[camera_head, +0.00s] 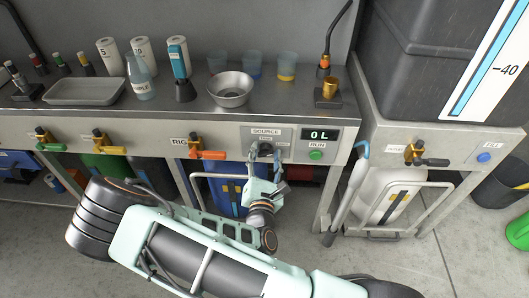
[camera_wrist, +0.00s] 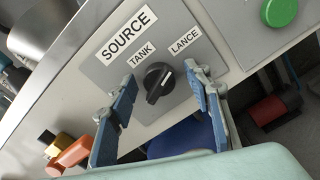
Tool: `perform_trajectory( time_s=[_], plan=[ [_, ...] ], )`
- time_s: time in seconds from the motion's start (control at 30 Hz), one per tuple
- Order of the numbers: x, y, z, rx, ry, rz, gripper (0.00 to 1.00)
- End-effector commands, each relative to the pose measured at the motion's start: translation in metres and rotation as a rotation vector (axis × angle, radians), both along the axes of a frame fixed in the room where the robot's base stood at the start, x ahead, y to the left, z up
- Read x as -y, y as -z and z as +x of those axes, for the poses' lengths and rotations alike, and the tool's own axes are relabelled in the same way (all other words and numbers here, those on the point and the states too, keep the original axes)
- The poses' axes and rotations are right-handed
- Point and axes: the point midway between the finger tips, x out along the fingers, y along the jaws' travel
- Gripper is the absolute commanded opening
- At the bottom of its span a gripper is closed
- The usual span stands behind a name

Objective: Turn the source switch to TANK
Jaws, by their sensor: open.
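The source switch (camera_wrist: 158,84) is a black rotary knob on a grey panel, under the labels SOURCE (camera_wrist: 128,34), TANK (camera_wrist: 141,54) and LANCE (camera_wrist: 185,41). Its pale pointer mark appears to lean toward the LANCE side. In the head view the switch (camera_head: 265,148) sits on the front of the steel bench. My gripper (camera_wrist: 162,78) is open, with one blue finger on each side of the knob in the wrist view. I see gaps between the fingers and the knob; how far the fingertips are from the panel is unclear. The head view shows my gripper (camera_head: 265,161) right at the switch.
Right of the switch are a display reading OL (camera_head: 319,135) and a green RUN button (camera_head: 316,155). An orange-handled RIG valve (camera_head: 207,154) is to the left. A steel bowl (camera_head: 231,89) stands on the bench above. A blue-handled lance (camera_head: 347,195) leans at right.

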Motion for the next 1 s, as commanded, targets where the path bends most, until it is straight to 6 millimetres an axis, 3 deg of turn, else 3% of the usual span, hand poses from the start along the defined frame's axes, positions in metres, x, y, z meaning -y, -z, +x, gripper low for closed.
perform_trajectory(
  time_s=[0.23, 0.6, 1.0],
  plan=[
    [0.0002, -0.0001, 0.0, 0.0, 0.0, 0.0, 0.45],
    [0.0003, -0.0001, -0.0001, 0.0, 0.001, 0.0, 0.04],
    [0.0006, -0.0031, -0.0001, -0.005, 0.001, -0.079, 0.04]
  ],
)
